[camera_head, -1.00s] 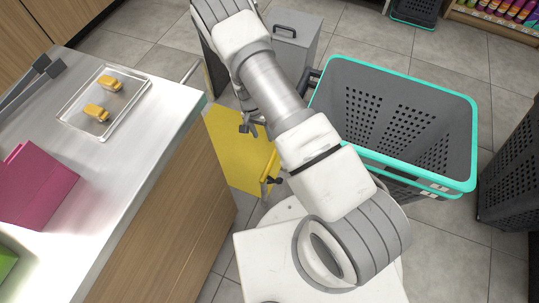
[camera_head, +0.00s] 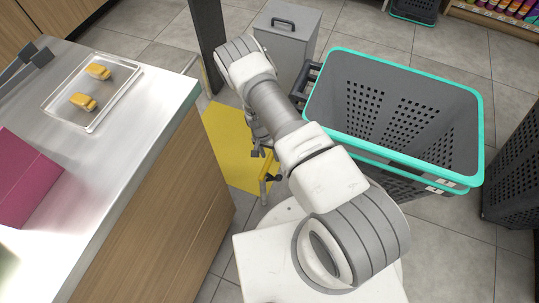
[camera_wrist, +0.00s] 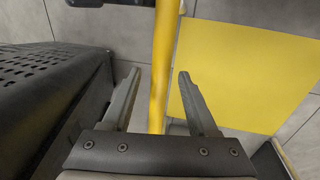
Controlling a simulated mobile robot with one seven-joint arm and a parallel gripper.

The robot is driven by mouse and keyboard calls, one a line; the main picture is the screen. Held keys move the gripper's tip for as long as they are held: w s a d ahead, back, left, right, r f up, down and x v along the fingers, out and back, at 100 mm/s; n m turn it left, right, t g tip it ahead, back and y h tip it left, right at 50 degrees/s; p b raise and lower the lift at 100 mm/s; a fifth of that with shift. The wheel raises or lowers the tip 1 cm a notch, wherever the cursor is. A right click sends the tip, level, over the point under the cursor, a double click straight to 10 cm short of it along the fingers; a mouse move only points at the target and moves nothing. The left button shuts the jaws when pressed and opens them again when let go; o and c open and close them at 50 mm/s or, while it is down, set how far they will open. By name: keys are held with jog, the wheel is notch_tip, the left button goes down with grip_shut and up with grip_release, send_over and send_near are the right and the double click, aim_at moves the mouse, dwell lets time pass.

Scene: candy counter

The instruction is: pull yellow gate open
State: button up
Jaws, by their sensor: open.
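The yellow gate shows in the wrist view as a long yellow bar (camera_wrist: 161,60) that runs from the top edge down between my fingers. In the head view a short yellow bar (camera_head: 264,172), likely part of it, stands beside my arm, by the counter's side. My gripper (camera_wrist: 159,74) is open, with one finger on each side of the bar. Whether a finger touches the bar cannot be told. In the head view my arm hides most of the gripper and much of the gate.
A yellow flat area (camera_head: 226,143) lies on the floor left of my arm. The counter (camera_head: 140,115) with a clear tray (camera_head: 98,118) is at left. A grey basket with a teal rim (camera_head: 474,130) stands close at right. A grey bin (camera_head: 285,45) stands behind.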

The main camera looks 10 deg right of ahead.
jog(key=shift+c, duration=0.2)
grip_shut()
dwell(1.3)
